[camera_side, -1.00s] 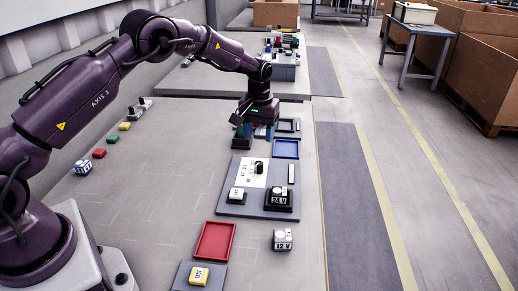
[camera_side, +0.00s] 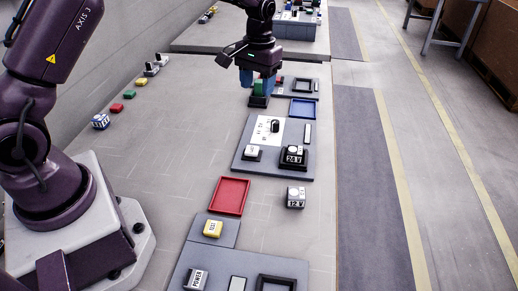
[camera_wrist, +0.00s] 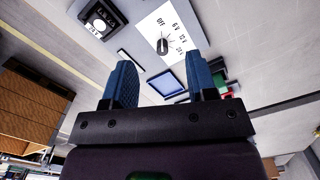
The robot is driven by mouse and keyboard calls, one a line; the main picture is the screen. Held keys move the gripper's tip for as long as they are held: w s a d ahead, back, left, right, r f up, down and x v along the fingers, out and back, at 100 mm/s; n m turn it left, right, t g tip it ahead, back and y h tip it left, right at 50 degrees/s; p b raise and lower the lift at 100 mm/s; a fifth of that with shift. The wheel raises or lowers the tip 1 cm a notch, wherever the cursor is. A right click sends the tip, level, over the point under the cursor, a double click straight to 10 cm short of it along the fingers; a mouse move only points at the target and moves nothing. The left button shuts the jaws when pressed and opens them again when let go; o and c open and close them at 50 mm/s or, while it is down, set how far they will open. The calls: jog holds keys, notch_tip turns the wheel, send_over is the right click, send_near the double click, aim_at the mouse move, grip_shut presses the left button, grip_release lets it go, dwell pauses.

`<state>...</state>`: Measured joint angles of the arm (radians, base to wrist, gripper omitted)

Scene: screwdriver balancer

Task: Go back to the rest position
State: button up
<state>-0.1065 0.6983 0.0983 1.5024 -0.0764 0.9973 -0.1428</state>
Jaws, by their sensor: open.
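My gripper (camera_side: 258,84) is over the far part of the grey table, its blue fingers pointing down. In the wrist view its fingers (camera_wrist: 160,78) are apart with nothing held between them. A green block (camera_side: 259,88) on a black base (camera_side: 258,101) shows between the fingers in the side view. Whether it stands behind or directly below them I cannot tell. In the wrist view a green thing (camera_wrist: 217,79) lies to the right of the fingers.
The table's left middle is clear.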

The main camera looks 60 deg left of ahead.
jog(key=s+d+r+m+t, duration=0.1)
jog(key=s+d+r+t, duration=0.1)
jog(key=s+r, duration=0.3)
jog(key=s+d+r+m+t, duration=0.1)
jog(key=s+r, duration=0.5)
jog(key=s, duration=0.6)
jog(key=s+d+r+m+t, duration=0.2)
jog(key=s+d+r, duration=0.3)
jog(key=s, duration=0.4)
jog(key=shift+r+t, duration=0.6)
jog(key=shift+r, duration=0.05)
